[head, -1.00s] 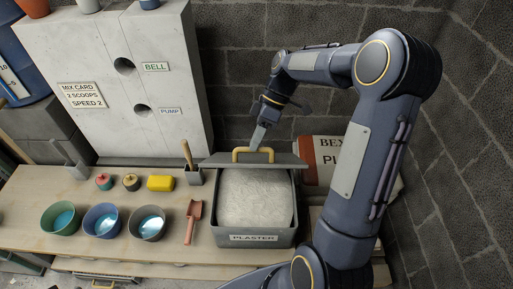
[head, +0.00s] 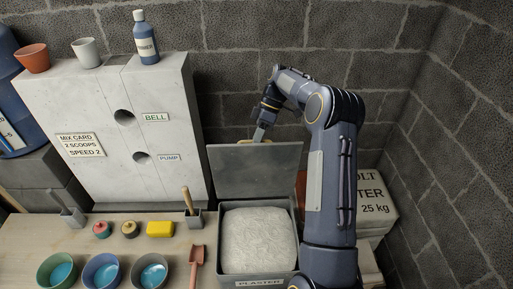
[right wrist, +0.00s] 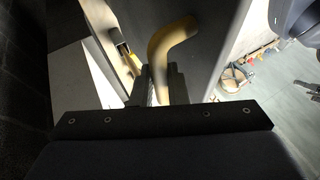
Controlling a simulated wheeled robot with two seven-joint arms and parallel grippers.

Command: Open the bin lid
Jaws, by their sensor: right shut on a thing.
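The plaster bin (head: 295,225) stands on the bench, full of a pale white mass, with a PLASTER label on its front. Its grey lid (head: 255,172) is raised, standing steeply tilted at the back of the bin. My right gripper (head: 259,135) is at the lid's top edge, shut on the yellow lid handle (head: 246,141). In the right wrist view the handle (right wrist: 172,45) passes between the fingers (right wrist: 160,85) against the dark lid.
A red scoop (head: 196,262), a yellow sponge (head: 160,229) and several bowls (head: 150,270) lie left of the bin. A white mould block (head: 110,130) stands behind them. A plaster sack (head: 375,195) is right of my arm, and a block wall (head: 290,60) is close behind.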

